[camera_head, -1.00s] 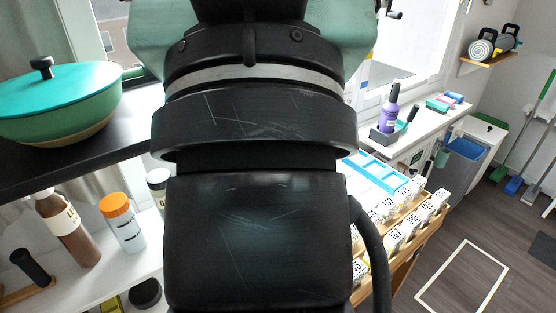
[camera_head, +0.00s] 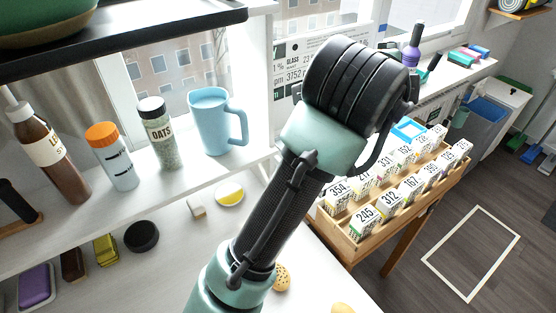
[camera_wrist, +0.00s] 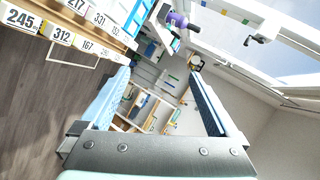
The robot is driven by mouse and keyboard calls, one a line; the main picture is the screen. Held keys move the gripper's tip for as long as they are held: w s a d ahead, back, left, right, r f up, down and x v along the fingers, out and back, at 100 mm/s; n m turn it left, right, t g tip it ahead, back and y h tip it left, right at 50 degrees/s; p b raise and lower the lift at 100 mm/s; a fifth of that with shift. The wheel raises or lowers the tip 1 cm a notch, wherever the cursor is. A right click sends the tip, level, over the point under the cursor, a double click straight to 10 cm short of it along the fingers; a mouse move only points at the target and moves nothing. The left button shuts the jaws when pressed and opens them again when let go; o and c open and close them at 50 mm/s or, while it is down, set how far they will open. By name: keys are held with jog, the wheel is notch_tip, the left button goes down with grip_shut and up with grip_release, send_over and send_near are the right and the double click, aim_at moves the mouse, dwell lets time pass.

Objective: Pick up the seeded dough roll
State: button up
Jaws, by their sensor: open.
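A round tan roll with dark specks (camera_head: 281,278), which looks like the seeded dough roll, lies on the white worktop low in the head view. My arm hides part of it. A second tan piece (camera_head: 343,308) is cut off by the bottom edge, so I cannot tell its surface. My gripper (camera_wrist: 160,82) is open and empty in the wrist view, its two blue fingers spread apart. It faces the room and the floor, away from the rolls. No roll shows in the wrist view, and the fingers are not visible in the head view.
A wooden rack of numbered cartons (camera_head: 372,213) stands right of my arm. A shelf holds a blue jug (camera_head: 211,125), an oats jar (camera_head: 158,135), an orange-capped bottle (camera_head: 116,160) and a brown bottle (camera_head: 52,158). A yellow-filled dish (camera_head: 229,193) sits behind the roll.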

jog(key=s+a+f+m+g+y+b, duration=0.2)
jog(key=a+f, duration=0.3)
jog(key=f, duration=0.6)
jog(key=s+a+f+m+g+y+b, duration=0.2)
jog(key=a+f+g, duration=0.3)
jog(key=f, duration=0.7)
jog(key=s+a+f+m+g+y+b, duration=0.2)
jog(key=a+f, duration=0.5)
jog(key=f, duration=0.4)
jog(key=shift+s+f+m+g+y, duration=0.2)
jog(key=shift+s+m+g+y, duration=0.05)
jog(key=shift+s+m+g, duration=0.3)
jog(key=shift+s+f+m+g+y, duration=0.15)
jog(key=shift+s+m+g+y, duration=0.1)
jog(key=shift+s+m+g, duration=0.25)
jog(key=shift+a+f+b, duration=0.1)
jog(key=shift+f+b, duration=0.3)
jog(key=shift+f, duration=2.6)
jog(key=shift+s, duration=0.1)
jog(key=c, duration=1.4)
